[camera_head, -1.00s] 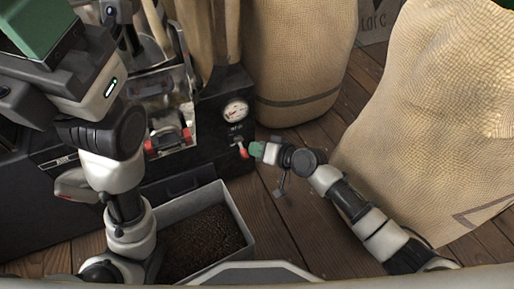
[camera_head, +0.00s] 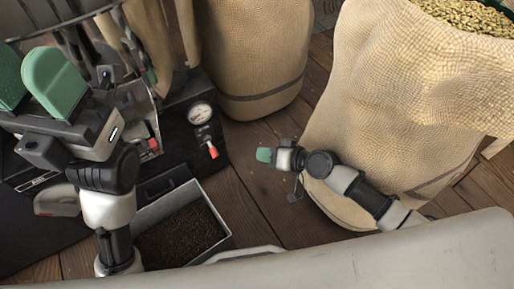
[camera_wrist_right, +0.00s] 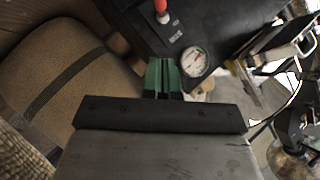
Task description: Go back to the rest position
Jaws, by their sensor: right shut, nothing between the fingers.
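My right gripper (camera_head: 264,155) is low over the wood floor in the head view, between the black machine and the large sack. Its green fingers are together and empty; they also show in the right wrist view (camera_wrist_right: 162,76). The red-handled lever (camera_head: 212,152) on the machine front is left of the fingertips, with a gap between; it is at the top of the wrist view (camera_wrist_right: 162,12). My left gripper (camera_head: 30,80) is raised at the left edge of the head view. Its two green fingers stand apart, with one cut off by the frame.
The black machine (camera_head: 180,105) has a round gauge (camera_head: 201,113). A grey bin (camera_head: 221,215) of dark beans sits in front of it. A large sack (camera_head: 390,100) of pale beans stands right, near my right forearm. Another sack (camera_head: 250,50) stands behind. Wood floor shows between them.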

